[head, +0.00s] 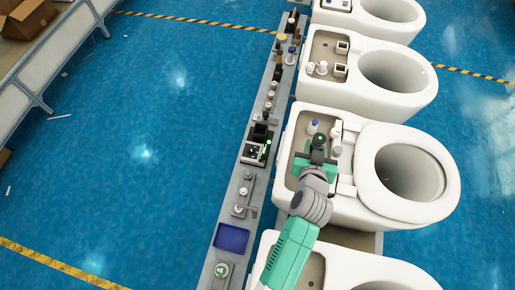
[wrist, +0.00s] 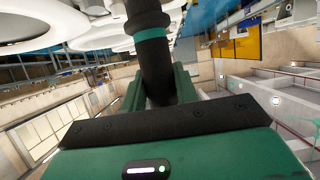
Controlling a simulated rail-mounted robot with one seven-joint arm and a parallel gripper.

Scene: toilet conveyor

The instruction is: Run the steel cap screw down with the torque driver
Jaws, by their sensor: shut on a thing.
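My gripper (head: 315,163) is over the tank end of the nearer middle toilet (head: 345,205). It is shut on the torque driver (head: 318,143), a dark cylinder with a green band. In the wrist view the driver (wrist: 152,52) stands between the green fingers and runs upward in the picture, away from the gripper body. I cannot make out the steel cap screw in either view. The gripper and arm cover part of the tank recess. I cannot tell whether the driver tip touches anything.
A grey bench rail (head: 237,205) on the left carries a blue tray (head: 231,238), a small dark device (head: 256,150) and several fittings. Blue floor (head: 140,150) is open beyond.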

